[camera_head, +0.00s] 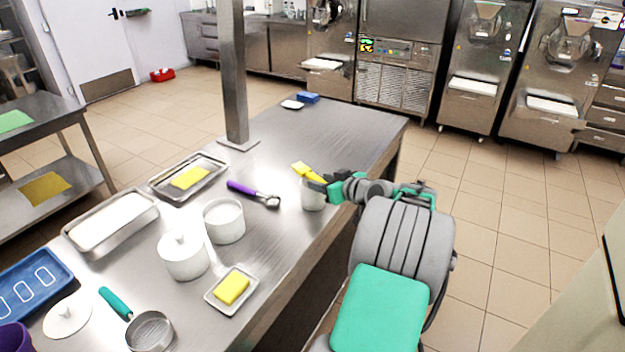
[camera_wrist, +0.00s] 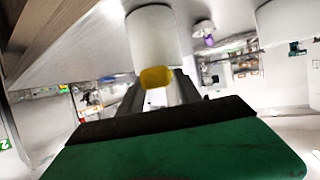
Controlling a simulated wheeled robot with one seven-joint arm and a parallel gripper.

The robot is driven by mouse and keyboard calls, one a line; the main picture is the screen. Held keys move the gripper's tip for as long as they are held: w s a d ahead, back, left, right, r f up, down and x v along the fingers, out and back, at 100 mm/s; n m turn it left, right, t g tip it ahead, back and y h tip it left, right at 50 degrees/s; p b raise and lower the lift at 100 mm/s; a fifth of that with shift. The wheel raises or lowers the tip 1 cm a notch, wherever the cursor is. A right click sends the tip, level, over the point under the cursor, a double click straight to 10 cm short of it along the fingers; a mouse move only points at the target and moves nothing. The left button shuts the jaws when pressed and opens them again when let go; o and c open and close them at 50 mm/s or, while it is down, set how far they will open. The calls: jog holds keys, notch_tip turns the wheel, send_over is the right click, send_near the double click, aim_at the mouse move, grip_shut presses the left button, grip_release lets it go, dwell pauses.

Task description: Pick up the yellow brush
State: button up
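The yellow brush (camera_head: 302,169) leans up out of a small white cup (camera_head: 312,196) near the right edge of the steel table. My gripper (camera_head: 324,187) is at the cup's rim, beside the brush. In the wrist view, the yellow brush end (camera_wrist: 156,77) shows between my two spread fingers (camera_wrist: 160,92), with the white cup (camera_wrist: 152,36) beyond it. The fingers look apart, and I see no clear grip on the brush. The rest of the brush is hidden in the cup and behind the fingers.
A purple-handled scoop (camera_head: 254,193), white pots (camera_head: 224,221), trays with yellow blocks (camera_head: 231,288) and a sieve (camera_head: 149,332) stand left of the cup. A steel post (camera_head: 234,80) rises from the table (camera_head: 340,130). The table's far right part is clear.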

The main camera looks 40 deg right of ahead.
grip_shut()
dwell(0.5)
